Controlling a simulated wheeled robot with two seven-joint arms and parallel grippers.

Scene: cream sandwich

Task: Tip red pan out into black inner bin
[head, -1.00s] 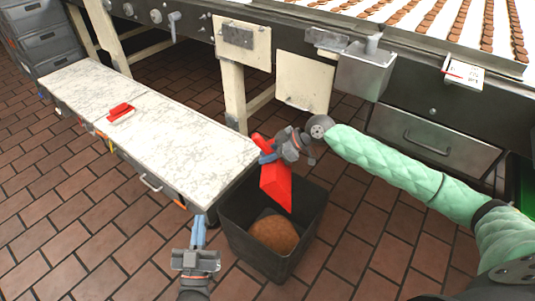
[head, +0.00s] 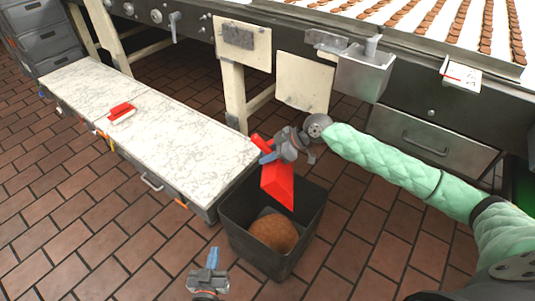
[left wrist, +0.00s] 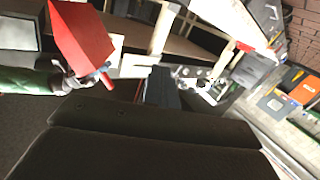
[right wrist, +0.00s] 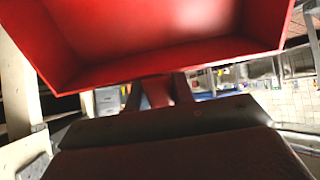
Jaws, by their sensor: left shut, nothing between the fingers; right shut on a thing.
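The red pan (head: 277,184) is tilted steeply over the black bin (head: 240,225), its lower end above the bin's opening. My right gripper (head: 268,156) is shut on the pan at its upper end. In the right wrist view the pan's inside (right wrist: 170,35) is seen, and the part in view looks empty. A brown mound (head: 273,232) lies on the bin's floor. My left gripper (head: 212,256) is shut and empty, low in front of the bin's left side. The pan also shows in the left wrist view (left wrist: 80,35). Whether the bin is an inner one cannot be told.
A marble-topped counter (head: 160,125) stands left of the bin, with a red-and-white tool (head: 121,113) on it. The conveyor machine (head: 430,125) with rows of biscuits stands behind. Grey crates (head: 45,50) are at far left. The tiled floor in front is clear.

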